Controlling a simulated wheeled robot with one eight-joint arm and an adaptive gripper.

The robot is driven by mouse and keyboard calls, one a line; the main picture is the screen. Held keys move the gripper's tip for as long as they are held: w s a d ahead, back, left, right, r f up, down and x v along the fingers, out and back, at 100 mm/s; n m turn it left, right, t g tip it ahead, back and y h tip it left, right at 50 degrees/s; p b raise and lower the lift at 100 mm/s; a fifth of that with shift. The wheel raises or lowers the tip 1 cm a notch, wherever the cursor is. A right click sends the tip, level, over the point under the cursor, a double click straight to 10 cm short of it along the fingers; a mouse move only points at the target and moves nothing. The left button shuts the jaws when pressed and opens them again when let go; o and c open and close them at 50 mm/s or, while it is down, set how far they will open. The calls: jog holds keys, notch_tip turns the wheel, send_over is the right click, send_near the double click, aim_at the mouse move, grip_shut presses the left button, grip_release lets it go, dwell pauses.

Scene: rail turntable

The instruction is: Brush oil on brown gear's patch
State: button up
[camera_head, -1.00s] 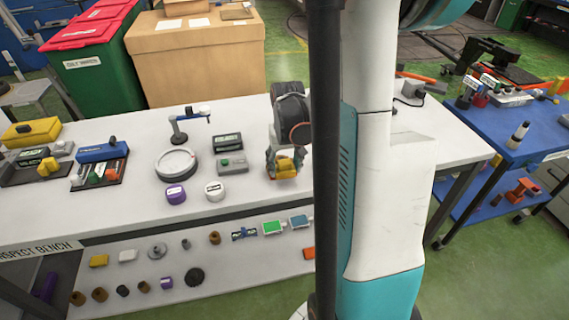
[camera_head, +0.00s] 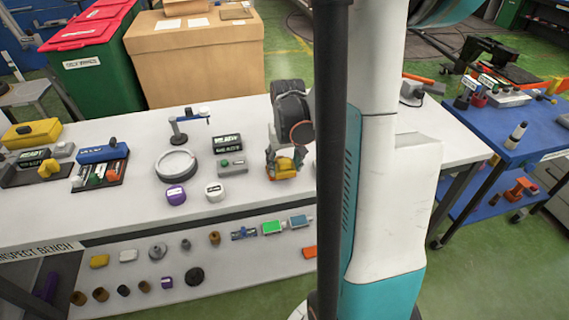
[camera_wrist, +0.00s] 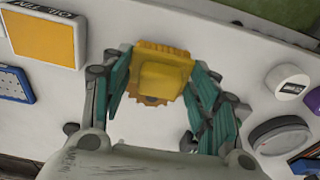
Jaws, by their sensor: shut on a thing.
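My gripper (camera_wrist: 160,85) is shut on a yellow block (camera_wrist: 165,80). A toothed yellow-brown edge shows above and below this block in the wrist view; I cannot tell whether it belongs to the held thing or to a gear behind it. In the head view my gripper (camera_head: 284,166) is low over the white bench (camera_head: 240,120), right of the grey boxes, with the yellow thing (camera_head: 286,170) at its tips. Whether it touches the bench is unclear. No brown gear with a patch can be clearly made out, and no brush is clearly seen.
Left of my gripper stand a round grey turntable (camera_head: 176,163), a purple cylinder (camera_head: 176,194), a white cylinder (camera_head: 215,191) and a grey control box (camera_head: 232,166). The lower shelf holds a dark gear (camera_head: 194,276) and several small parts. My column hides the bench to the right.

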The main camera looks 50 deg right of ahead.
jog(key=shift+r+p, duration=1.85)
jog(key=shift+r, duration=0.9)
jog(key=shift+s+f, duration=0.1)
